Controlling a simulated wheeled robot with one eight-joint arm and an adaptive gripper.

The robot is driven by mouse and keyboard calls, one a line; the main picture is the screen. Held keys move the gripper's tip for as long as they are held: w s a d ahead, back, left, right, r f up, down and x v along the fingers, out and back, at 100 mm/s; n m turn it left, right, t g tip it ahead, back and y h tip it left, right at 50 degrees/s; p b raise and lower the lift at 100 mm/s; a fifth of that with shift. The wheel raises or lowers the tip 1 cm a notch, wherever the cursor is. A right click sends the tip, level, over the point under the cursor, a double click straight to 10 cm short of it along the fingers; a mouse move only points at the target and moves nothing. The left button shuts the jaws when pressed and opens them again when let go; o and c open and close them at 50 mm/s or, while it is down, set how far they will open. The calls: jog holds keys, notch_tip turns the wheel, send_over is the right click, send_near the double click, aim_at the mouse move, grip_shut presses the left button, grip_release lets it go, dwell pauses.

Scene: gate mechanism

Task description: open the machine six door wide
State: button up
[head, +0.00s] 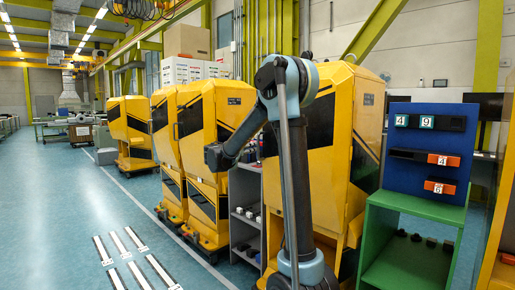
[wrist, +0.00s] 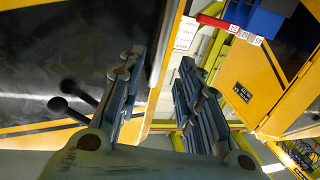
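Several yellow machines with dark window panels stand in a row in the head view. The closest to my gripper is a tall yellow machine (head: 235,108); its number plate is too small to read. My gripper (head: 213,157) is in front of its right part, partly hidden by my arm. A dark panel with a yellow frame (wrist: 60,50) fills the left side. Black knobs (wrist: 68,87) stand out from it, left of the fingers and apart from them. I cannot tell which machine is six.
A grey shelf (head: 246,200) stands beside the machine. Another yellow machine (head: 350,130) is behind my arm. A green stand (head: 410,215) with a blue number board (head: 440,150) is at the right. The blue floor (head: 60,210) at the left is clear.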

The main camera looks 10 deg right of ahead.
send_over(258, 158)
jog(key=shift+w+d, duration=0.15)
jog(key=shift+w, duration=0.25)
